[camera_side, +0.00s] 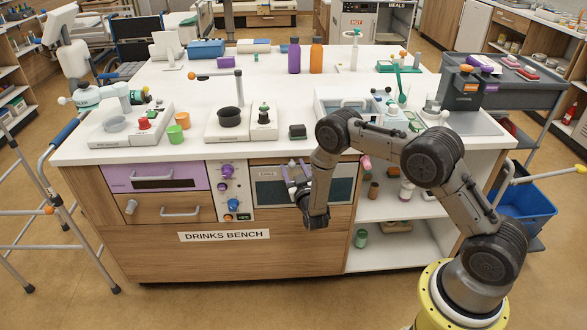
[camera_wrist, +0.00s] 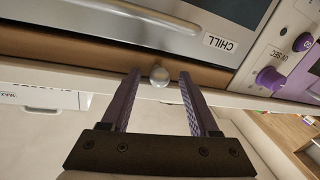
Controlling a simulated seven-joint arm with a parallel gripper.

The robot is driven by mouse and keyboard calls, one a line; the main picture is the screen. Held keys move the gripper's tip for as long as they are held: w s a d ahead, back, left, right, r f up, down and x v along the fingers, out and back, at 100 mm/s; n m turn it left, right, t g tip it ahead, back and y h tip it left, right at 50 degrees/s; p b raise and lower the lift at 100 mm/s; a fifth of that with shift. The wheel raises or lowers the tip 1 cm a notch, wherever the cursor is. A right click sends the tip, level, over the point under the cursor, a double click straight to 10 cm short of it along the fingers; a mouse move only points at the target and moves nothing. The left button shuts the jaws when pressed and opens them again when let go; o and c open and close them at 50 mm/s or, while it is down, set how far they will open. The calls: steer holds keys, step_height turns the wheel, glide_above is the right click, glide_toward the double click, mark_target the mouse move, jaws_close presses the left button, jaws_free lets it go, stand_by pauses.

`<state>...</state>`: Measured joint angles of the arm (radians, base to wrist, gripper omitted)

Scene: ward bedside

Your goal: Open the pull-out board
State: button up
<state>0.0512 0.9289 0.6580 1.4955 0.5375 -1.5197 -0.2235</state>
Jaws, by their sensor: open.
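The pull-out board (camera_wrist: 90,50) shows in the wrist view as a brown strip with a small round silver knob (camera_wrist: 159,77). It looks pushed in flush. In the side view its wooden front edge (camera_side: 264,161) lies just under the white worktop, above the chill unit. My gripper (camera_wrist: 159,82) is open, with one purple finger on each side of the knob in the picture. Its fingertips are about level with the knob; I cannot tell whether they touch it. In the side view my gripper (camera_side: 293,168) is at the bench front, and the knob cannot be made out.
The chill unit (camera_side: 269,189) with its bar handle is close to my fingers. Open shelves (camera_side: 385,207) are on the right. The worktop (camera_side: 290,150) overhangs the front.

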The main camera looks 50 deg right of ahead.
jaws_close()
stand_by(0.3)
stand_by(1.2)
